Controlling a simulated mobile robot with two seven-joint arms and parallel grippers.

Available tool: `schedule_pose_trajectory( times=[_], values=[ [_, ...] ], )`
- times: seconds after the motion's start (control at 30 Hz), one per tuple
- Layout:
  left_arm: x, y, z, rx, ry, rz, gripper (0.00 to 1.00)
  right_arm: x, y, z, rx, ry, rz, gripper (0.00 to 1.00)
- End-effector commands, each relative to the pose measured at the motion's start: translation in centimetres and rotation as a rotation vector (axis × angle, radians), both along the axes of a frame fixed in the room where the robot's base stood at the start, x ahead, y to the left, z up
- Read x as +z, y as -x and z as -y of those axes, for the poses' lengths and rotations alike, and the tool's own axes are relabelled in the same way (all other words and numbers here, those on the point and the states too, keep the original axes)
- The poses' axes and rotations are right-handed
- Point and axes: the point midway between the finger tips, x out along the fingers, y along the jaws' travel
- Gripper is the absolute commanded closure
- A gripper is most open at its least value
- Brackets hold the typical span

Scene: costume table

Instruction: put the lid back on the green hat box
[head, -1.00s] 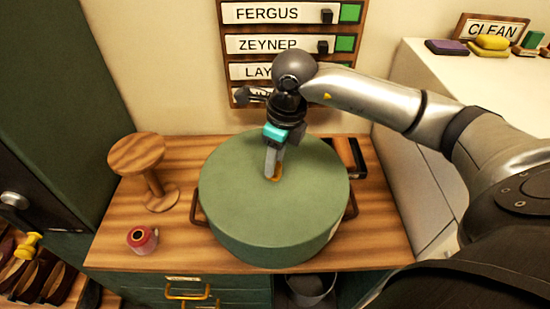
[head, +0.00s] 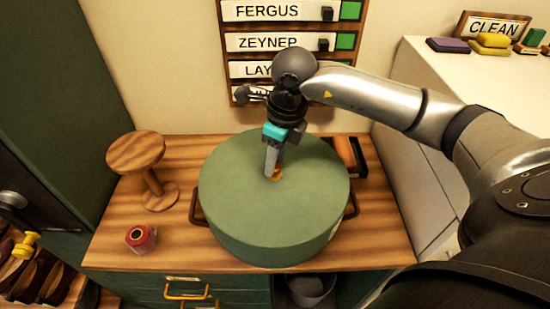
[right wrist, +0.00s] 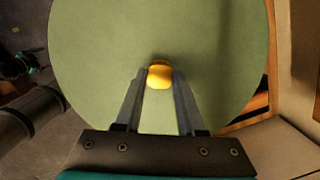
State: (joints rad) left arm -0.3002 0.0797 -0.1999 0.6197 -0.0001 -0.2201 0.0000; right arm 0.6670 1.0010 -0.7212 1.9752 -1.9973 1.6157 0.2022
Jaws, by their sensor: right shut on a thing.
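The round green hat box (head: 285,250) stands on the wooden table top, with brown handles at its sides. Its green lid (head: 240,190) covers the top of the box and looks level; I cannot tell whether it is fully seated. My right gripper (head: 273,174) points down at the lid's middle and is shut on the small yellow knob, which shows best in the right wrist view (right wrist: 160,76). The lid (right wrist: 100,60) fills most of that view. My left gripper is not in view.
A wooden hat stand (head: 150,170) and a red spool (head: 140,239) stand left of the box. A dark, wood-edged tray (head: 350,155) lies behind it at right. A name board (head: 290,40) hangs on the wall. A pale counter (head: 450,75) is at right.

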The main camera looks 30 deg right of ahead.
Motion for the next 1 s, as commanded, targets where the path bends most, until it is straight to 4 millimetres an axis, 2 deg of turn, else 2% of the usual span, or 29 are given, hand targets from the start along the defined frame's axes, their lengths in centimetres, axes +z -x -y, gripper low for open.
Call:
schedule_pose_trajectory(
  times=[0.37, 0.4, 0.67, 0.87, 1.0],
  values=[
    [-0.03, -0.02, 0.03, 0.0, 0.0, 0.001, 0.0, 0.04, -0.02, 0.0, 0.0, 0.0, 0.001, 1.0],
    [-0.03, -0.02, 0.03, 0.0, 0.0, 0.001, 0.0, 0.04, -0.02, 0.0, 0.0, 0.0, 0.001, 0.57],
    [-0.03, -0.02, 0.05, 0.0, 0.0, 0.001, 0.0, 0.02, -0.01, 0.01, 0.0, 0.001, 0.0, 0.27],
    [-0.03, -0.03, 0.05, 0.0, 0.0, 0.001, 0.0, -0.03, 0.03, 0.0, 0.0, 0.001, -0.001, 0.25],
    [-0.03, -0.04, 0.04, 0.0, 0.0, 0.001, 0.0, -0.03, 0.02, 0.0, 0.0, 0.001, -0.001, 0.09]
  ],
)
